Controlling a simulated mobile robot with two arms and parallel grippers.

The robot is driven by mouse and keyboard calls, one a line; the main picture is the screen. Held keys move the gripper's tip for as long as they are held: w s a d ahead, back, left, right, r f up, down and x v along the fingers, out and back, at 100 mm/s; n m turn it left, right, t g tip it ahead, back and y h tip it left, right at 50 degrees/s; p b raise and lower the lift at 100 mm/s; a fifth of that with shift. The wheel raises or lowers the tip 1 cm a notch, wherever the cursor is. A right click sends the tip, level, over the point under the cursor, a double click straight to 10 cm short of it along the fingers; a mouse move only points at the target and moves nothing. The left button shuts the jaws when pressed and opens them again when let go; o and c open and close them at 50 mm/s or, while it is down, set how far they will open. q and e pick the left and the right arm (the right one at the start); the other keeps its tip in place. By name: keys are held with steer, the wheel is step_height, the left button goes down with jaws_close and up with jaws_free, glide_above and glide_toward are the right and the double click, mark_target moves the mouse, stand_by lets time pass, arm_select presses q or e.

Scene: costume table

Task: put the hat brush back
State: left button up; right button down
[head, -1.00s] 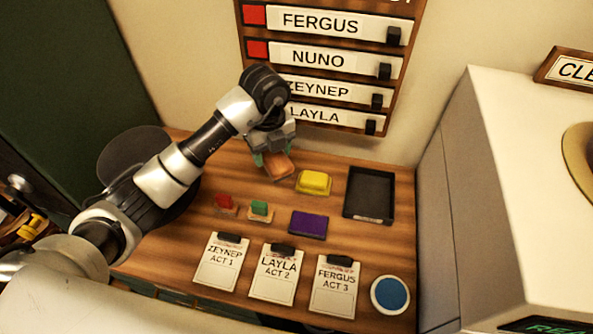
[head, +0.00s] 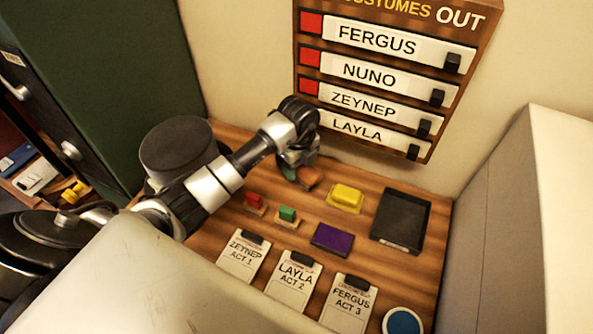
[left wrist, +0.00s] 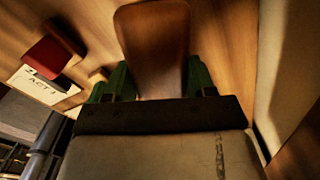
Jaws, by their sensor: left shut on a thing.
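My left gripper (head: 296,168) is at the back of the wooden table (head: 376,177), left of the yellow block. It is shut on a brown wooden piece, which I take to be the hat brush (head: 309,178). In the left wrist view the hat brush (left wrist: 152,45) sticks out from between the green fingers (left wrist: 160,88). Its underside is hidden, and I cannot tell whether it touches the table. My right gripper is not in view.
A yellow block (head: 345,197), a purple pad (head: 332,239) and an empty black tray (head: 401,221) lie to the right. Red (head: 254,199) and green (head: 287,213) blocks, cards (head: 292,282) and a blue disc (head: 402,321) are nearer. A name board (head: 385,75) hangs behind.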

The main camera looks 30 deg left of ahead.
arm_select(q)
steer(key=shift+a+f, duration=0.15)
steer(key=shift+a, duration=0.15)
steer(key=shift+w+f, duration=0.1)
steer(key=shift+f, duration=0.2)
step_height(320, 180, down, 2)
steer(key=shift+f+p, duration=0.25)
steer(key=shift+p, duration=0.3)
steer(key=shift+f, duration=0.5)
steer(key=shift+f, duration=0.1)
steer(key=o, duration=0.8)
steer(key=shift+o, duration=0.2)
